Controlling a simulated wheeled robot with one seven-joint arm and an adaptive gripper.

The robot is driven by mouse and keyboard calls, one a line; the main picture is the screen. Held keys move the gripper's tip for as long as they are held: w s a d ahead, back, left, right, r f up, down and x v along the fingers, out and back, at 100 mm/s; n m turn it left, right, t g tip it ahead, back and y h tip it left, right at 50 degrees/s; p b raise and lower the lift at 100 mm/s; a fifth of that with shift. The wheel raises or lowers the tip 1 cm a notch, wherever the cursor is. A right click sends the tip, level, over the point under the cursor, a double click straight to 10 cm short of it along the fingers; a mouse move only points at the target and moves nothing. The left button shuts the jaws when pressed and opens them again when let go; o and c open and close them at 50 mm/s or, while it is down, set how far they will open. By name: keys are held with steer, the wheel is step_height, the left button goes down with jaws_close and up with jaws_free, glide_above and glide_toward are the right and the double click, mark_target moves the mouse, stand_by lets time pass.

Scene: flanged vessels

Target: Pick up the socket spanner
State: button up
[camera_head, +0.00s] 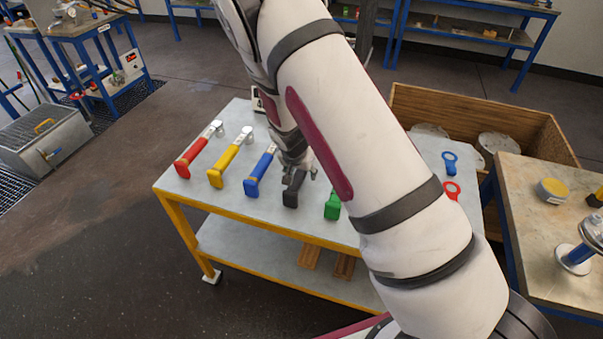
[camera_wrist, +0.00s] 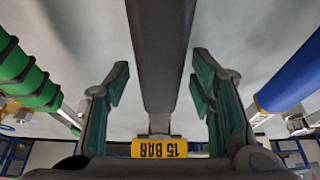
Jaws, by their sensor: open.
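Several long tools with coloured handles lie side by side on the table: red (camera_head: 190,161), yellow (camera_head: 224,170), blue (camera_head: 256,178), black (camera_head: 292,192) and green (camera_head: 333,207). I cannot tell by name which is the socket spanner. My gripper (camera_head: 297,172) is over the black-handled tool, whose far part is hidden by my arm. In the wrist view my open gripper (camera_wrist: 161,85) has its two green-padded fingers on either side of the dark bar of this tool (camera_wrist: 162,45), with gaps on both sides. A yellow "15 BAR" label (camera_wrist: 159,148) shows between the fingers.
The grey tabletop (camera_head: 215,200) has a yellow frame. Green (camera_wrist: 30,80) and blue (camera_wrist: 290,75) handles flank my fingers. A blue ring-ended tool (camera_head: 450,162) and a red one (camera_head: 452,190) lie at the right. Beyond stand a wooden crate (camera_head: 480,110) and another bench (camera_head: 530,205).

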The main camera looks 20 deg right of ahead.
jaws_close()
steer(key=shift+r, duration=0.2)
